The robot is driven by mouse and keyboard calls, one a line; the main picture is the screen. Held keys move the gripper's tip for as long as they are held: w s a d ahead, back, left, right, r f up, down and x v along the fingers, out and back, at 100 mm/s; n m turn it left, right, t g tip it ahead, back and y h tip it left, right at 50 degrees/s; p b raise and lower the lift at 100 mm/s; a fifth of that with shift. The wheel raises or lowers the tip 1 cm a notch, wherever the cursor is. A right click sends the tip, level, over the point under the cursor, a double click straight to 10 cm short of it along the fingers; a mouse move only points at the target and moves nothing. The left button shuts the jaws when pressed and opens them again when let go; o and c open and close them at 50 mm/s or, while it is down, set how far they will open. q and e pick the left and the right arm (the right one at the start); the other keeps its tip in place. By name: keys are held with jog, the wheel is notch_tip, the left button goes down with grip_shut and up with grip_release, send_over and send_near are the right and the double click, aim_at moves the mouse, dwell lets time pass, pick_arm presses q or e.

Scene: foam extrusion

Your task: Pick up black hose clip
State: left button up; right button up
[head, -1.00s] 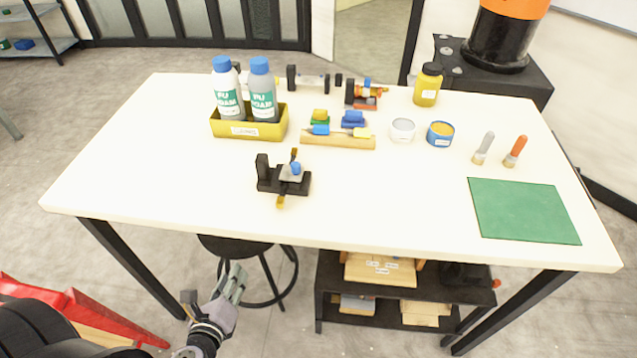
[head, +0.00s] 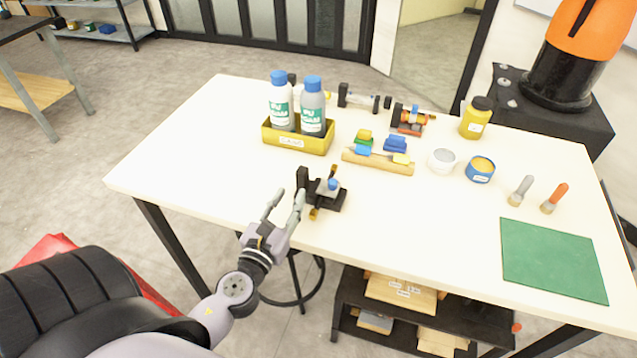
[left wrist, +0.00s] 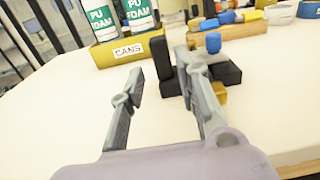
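The likely black hose clip is a black bracket (head: 325,193) with an upright block at its left end, a blue knob and a yellow-brown rod. It sits on the white table near the front edge. My left gripper (head: 285,203) is open and empty, close to the left of the bracket. In the left wrist view the bracket (left wrist: 230,73) shows ahead, its black upright seen between the fingers. The right finger of my left gripper (left wrist: 160,72) covers part of it. I cannot tell whether the finger touches it. My right gripper is not in view.
Behind stands a yellow CANS tray (head: 297,143) with two PU foam bottles (head: 312,112). A wooden rack (head: 377,164) with coloured clips, a white tub (head: 442,161), a blue tin (head: 480,169) and a green mat (head: 553,260) lie to the right. The table between bracket and mat is clear.

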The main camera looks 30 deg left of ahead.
aim_at(300, 180)
pick_arm(q)
jog(key=x, duration=0.2)
jog(key=shift+w, duration=0.25)
jog(key=p+x, duration=0.2)
jog(key=x, duration=0.3)
jog(key=shift+w+a+f, duration=0.1)
jog(key=shift+w, duration=0.3)
jog(key=shift+c, duration=0.4)
grip_shut()
